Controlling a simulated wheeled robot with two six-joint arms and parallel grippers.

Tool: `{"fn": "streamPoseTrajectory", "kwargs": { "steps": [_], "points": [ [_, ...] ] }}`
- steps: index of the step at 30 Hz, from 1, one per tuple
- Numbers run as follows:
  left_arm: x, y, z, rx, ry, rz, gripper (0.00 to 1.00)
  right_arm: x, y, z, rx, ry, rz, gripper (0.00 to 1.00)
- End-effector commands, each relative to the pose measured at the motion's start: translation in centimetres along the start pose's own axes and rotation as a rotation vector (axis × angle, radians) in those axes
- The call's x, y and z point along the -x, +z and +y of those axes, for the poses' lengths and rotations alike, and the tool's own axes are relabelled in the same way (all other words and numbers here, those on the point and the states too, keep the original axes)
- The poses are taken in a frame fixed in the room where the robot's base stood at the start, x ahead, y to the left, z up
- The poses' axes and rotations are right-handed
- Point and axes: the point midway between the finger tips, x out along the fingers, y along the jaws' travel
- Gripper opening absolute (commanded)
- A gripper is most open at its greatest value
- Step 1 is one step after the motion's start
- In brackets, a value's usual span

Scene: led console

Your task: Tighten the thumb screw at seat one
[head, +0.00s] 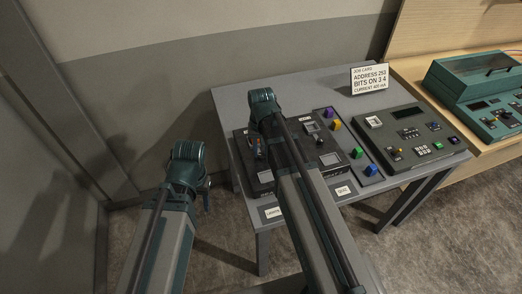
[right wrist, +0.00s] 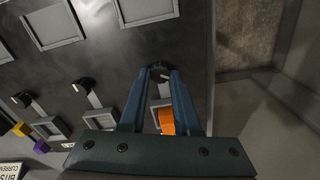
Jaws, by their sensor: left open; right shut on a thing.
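In the right wrist view, the thumb screw (right wrist: 160,73) is a black round knob with a pale mark on the dark panel. My right gripper (right wrist: 160,78) has its two blue fingers closed on it from either side. An orange piece (right wrist: 167,122) in a pale frame shows between the fingers. In the head view my right gripper (head: 258,150) is over the left part of the black panel (head: 290,140), and my arm hides part of that panel. My left gripper (head: 207,192) is open, left of the table and apart from the panel. Its fingers are partly hidden.
Two more black knobs (right wrist: 82,86) sit beside pale frames in the right wrist view. A strip with coloured knobs (head: 357,153) and a grey console (head: 412,138) stand to the right. A job card (head: 369,79) stands at the back. A green console (head: 480,90) is on the wooden bench.

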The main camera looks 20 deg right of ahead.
Motion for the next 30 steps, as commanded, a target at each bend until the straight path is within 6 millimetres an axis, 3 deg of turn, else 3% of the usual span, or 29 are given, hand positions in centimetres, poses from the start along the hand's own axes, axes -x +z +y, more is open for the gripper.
{"fn": "streamPoseTrajectory", "kwargs": {
  "steps": [30],
  "points": [
    [0.07, 0.01, -0.01, 0.0, 0.0, 0.0, 0.5, 0.07, -0.11, 0.06, -0.884, -0.002, 0.003, 0.0]
  ]
}}
